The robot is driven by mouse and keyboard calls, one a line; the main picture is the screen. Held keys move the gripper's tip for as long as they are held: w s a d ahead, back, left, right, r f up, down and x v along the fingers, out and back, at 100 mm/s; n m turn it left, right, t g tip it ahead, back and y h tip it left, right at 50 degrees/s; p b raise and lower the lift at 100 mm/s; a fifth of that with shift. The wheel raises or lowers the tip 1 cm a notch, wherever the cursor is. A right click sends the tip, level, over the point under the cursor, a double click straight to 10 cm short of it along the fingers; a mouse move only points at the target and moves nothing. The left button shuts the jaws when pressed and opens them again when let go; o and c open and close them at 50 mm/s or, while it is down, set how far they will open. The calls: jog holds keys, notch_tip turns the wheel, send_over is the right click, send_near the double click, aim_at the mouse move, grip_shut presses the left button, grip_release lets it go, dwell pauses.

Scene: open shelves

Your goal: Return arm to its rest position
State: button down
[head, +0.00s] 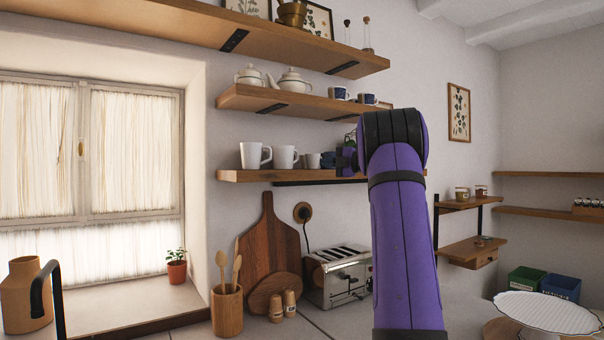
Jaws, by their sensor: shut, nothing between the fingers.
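My purple arm (403,250) rises from the bottom of the head view, right of centre, and bends at a dark joint near the middle shelves. My gripper (345,160) shows small and dark to the left of that bend, in front of the right part of the lowest long shelf (240,175). It is shut and empty. Part of the wrist is hidden behind the arm, and the fingertips are hard to make out.
Two white mugs (255,155) and smaller cups stand on that shelf, left of my gripper. Teapots (290,82) stand on the shelf above. A toaster (338,275), cutting board (270,240) and utensil pot (227,310) are on the counter. A white plate (548,312) is at lower right.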

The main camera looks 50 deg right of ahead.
jog(key=shift+s, duration=0.1)
jog(key=w+a+r+m+t+h, duration=0.1)
jog(key=a+r+m+t+h, duration=0.1)
jog(key=a+r+m+h, duration=0.45)
jog(key=w+a+r+m+t+h, duration=0.1)
jog(key=a+r+m+h, duration=0.2)
jog(key=a, duration=0.6)
jog(key=s+a+f+m+g+y, duration=0.3)
jog(key=s+a+f+m+g, duration=0.9)
jog(key=s+a+f, duration=1.9)
jog(key=s+a+g, duration=0.1)
jog(key=a+g, duration=0.1)
jog(key=shift+a+f+g+y, duration=0.25)
jog(key=shift+f+g+y, duration=0.05)
jog(key=shift+g+y, duration=0.1)
